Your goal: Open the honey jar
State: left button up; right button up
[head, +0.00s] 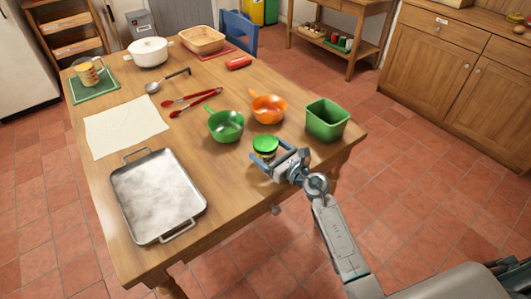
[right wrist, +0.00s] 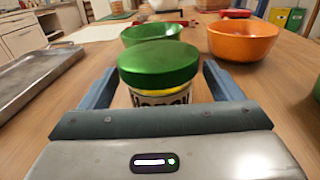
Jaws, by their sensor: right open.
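The honey jar (head: 265,148) stands upright on the wooden table near its right edge, with a green lid on top. In the right wrist view the green lid (right wrist: 159,63) sits on the jar, and part of the printed label (right wrist: 160,97) shows beneath it. My right gripper (head: 268,160) is open, with its two fingers on either side of the jar, below the lid; contact cannot be told. The fingers also show in the right wrist view (right wrist: 160,88). The jar's lower part is hidden behind the gripper. My left gripper is not in view.
A green bowl (head: 226,126) and an orange bowl (head: 268,108) stand just behind the jar. A green bin (head: 326,122) is to its right. A metal tray (head: 158,190) lies left, with red tongs (head: 192,99) farther back. Bare tabletop lies between tray and jar.

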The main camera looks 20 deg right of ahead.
aim_at(266, 143)
jog(key=shift+x, duration=0.8)
jog(key=c, duration=1.1)
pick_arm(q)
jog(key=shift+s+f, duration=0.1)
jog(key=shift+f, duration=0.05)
pick_arm(e)
jog(key=shift+o, duration=0.2)
jog(key=shift+r, duration=0.1)
